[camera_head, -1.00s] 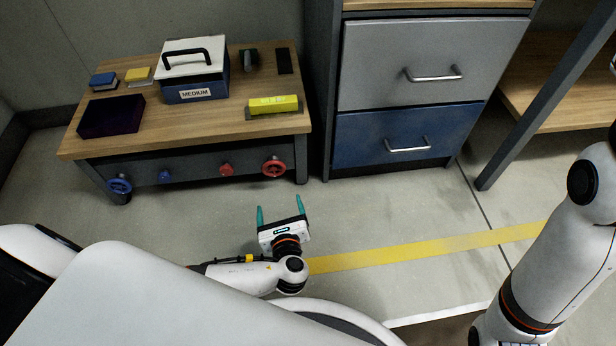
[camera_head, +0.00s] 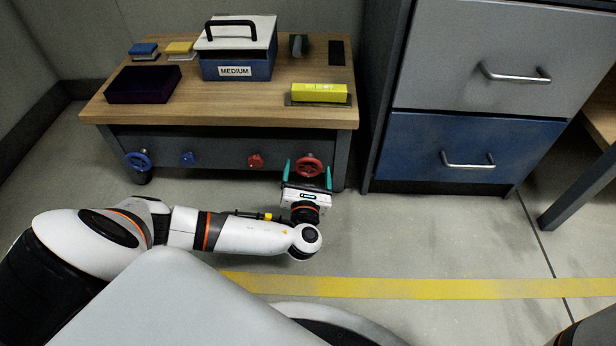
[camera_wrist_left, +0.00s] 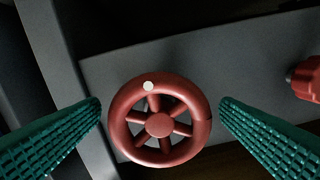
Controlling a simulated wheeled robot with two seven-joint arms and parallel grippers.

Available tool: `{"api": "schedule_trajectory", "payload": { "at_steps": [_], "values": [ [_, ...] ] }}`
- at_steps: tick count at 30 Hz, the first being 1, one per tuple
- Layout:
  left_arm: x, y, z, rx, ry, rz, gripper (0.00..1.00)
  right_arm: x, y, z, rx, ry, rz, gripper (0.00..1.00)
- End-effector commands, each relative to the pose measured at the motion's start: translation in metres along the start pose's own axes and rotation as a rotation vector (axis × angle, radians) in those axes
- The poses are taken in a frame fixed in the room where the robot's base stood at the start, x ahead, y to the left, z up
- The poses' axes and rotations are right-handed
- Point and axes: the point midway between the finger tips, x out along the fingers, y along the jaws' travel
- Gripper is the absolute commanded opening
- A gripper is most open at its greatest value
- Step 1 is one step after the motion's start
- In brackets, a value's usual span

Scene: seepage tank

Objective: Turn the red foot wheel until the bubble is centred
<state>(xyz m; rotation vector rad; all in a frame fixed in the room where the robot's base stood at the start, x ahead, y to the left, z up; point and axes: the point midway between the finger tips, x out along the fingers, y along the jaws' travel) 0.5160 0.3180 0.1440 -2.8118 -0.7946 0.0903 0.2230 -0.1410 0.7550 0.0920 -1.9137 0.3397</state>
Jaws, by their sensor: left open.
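The red foot wheel (camera_head: 309,166) is on the front of the low table at its right end. In the left wrist view the wheel (camera_wrist_left: 160,119) is a spoked red ring with a white dot near its top. My left gripper (camera_head: 308,175) is open, with one green finger on each side of the wheel. The wrist view shows gaps between both fingers and the rim. The yellow level (camera_head: 319,92) lies on the table's right end; its bubble is too small to make out. My right gripper is not in view.
A blue wheel (camera_head: 138,161), a blue knob (camera_head: 187,158) and a red knob (camera_head: 255,160) line the table (camera_head: 230,110) front. The MEDIUM box (camera_head: 236,60) and a dark tray (camera_head: 143,84) stand on top. A drawer cabinet (camera_head: 475,150) stands close on the right.

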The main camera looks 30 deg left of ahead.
Motion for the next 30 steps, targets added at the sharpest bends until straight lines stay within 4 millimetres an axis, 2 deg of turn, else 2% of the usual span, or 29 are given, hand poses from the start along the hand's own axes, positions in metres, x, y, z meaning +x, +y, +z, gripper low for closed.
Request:
{"api": "schedule_trajectory", "payload": {
  "at_steps": [1,4,13,14,21,30],
  "values": [
    [0.0052,0.0004,0.0022,0.000,0.002,-0.001,0.86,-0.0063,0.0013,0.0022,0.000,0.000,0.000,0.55],
    [0.0101,0.0004,0.0008,-0.001,0.001,0.001,0.86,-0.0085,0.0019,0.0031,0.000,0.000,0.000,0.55],
    [0.0119,0.0000,-0.0010,-0.001,-0.001,0.001,0.86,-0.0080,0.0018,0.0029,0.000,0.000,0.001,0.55],
    [0.0119,0.0000,-0.0009,-0.001,-0.001,0.001,0.82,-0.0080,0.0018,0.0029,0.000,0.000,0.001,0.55],
    [0.0117,0.0000,-0.0007,-0.001,-0.001,0.001,0.43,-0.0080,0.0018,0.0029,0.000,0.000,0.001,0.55],
    [0.0113,-0.0004,-0.0017,-0.034,-0.001,0.000,0.41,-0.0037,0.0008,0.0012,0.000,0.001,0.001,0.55]
  ]
}}
